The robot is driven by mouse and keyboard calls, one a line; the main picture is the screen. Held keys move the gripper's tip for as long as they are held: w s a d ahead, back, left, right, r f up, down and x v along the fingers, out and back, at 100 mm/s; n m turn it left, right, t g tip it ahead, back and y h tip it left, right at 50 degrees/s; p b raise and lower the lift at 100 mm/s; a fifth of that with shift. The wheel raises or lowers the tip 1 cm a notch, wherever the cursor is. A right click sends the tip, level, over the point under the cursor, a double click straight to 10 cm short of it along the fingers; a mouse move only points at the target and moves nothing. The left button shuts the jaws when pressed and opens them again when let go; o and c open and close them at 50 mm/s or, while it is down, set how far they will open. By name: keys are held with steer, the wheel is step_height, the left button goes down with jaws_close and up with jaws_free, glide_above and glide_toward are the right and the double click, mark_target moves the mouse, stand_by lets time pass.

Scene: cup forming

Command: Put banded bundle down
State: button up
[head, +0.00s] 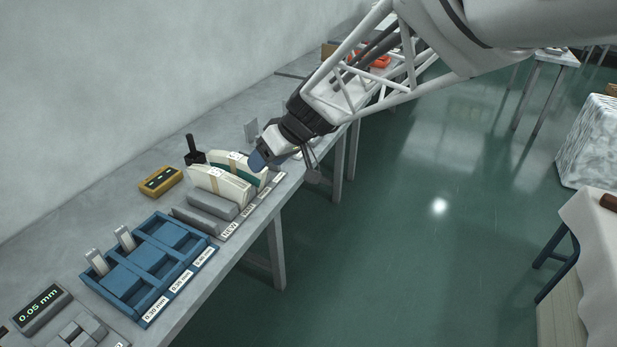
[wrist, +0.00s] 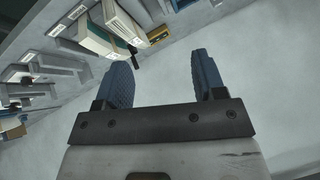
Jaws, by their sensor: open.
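Cream paper bundles stand upright in a grey rack with label strips on the bench. The front bundle (head: 218,188) has a tan band around it. A second banded bundle (head: 236,163) stands behind it with a dark green edge beside it. My gripper (head: 260,160) hangs at the right end of the back bundle, its blue pad overlapping it in this view; I cannot tell if they touch. In the wrist view, my gripper (wrist: 163,68) has its two blue-padded fingers apart with nothing between them. The bundles (wrist: 97,38) show beyond the left finger.
A blue tray (head: 192,272) with thickness labels sits nearer on the bench, and a 0.05 mm display (head: 41,309) beyond its left end. A yellow device (head: 160,182) and a black handled tool (head: 193,152) stand by the wall side. Bare bench (head: 75,230) lies along the wall.

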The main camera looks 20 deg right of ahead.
steer(key=s+d+r+m+h, duration=0.1)
steer(key=s+d+m+h, duration=0.2)
steer(key=s, duration=0.9)
steer(key=s+d+m+g+h, duration=0.1)
steer(key=s+d+m+h, duration=0.2)
steer(key=s, duration=1)
steer(key=shift+d+r+h, duration=0.4)
steer(key=shift+d, duration=0.35)
steer(key=shift+w, duration=0.1)
